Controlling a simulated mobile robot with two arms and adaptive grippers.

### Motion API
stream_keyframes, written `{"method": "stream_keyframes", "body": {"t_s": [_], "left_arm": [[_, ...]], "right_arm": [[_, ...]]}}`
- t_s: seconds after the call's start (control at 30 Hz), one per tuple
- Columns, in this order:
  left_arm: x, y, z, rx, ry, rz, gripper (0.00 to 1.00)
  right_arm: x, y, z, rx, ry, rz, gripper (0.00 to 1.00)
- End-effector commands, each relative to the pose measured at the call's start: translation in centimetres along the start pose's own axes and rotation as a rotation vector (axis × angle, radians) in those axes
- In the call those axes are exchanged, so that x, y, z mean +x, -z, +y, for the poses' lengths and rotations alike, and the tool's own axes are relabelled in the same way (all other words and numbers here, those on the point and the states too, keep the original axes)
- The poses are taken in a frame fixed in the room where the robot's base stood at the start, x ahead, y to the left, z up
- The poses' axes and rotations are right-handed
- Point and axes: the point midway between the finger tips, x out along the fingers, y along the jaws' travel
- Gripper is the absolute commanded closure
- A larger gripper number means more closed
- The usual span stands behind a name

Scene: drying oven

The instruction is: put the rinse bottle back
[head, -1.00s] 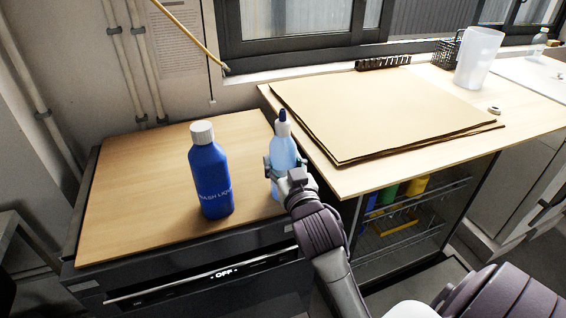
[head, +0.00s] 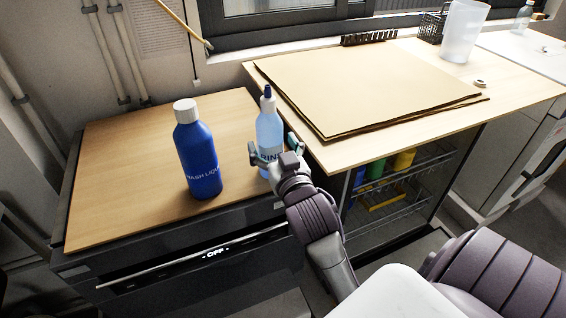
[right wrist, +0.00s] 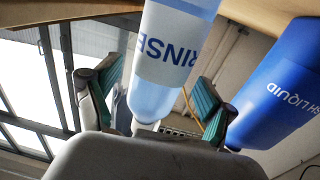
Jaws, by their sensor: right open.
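The rinse bottle (head: 269,136), light blue with a dark blue tip, stands upright on the wooden top of the oven, near its right edge. My right gripper (head: 277,152) is open, with its fingers on either side of the bottle. In the right wrist view the rinse bottle (right wrist: 172,60) sits between the two green-padded fingers (right wrist: 155,95), with gaps visible beside it. The gripper hides part of the bottle's lower front in the head view. My left gripper is not in view.
A dark blue wash liquid bottle (head: 197,155) with a white cap stands left of the rinse bottle. The counter (head: 345,176) to the right is higher and carries brown sheets (head: 370,85) and a clear beaker (head: 464,30). The left of the oven's wooden top (head: 120,165) is clear.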

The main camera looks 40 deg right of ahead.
Motion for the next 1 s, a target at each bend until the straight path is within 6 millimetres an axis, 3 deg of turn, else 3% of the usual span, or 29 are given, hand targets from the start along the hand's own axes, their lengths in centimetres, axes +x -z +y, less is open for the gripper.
{"method": "stream_keyframes", "body": {"t_s": [0.27, 0.4, 0.6, 1.0], "left_arm": [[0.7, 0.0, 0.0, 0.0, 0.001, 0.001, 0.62], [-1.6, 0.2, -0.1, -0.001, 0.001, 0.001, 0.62], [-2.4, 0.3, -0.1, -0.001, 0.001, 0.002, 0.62], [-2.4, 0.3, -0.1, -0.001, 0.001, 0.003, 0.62]], "right_arm": [[-6.7, -0.2, 0.1, 0.001, -0.002, -0.005, 0.17], [-8.1, 0.3, 0.0, 0.001, -0.003, -0.007, 0.17], [-9.3, 0.2, 0.0, -0.001, -0.002, -0.003, 0.17], [-9.5, 0.0, 0.0, -0.001, -0.001, 0.0, 0.17]]}}
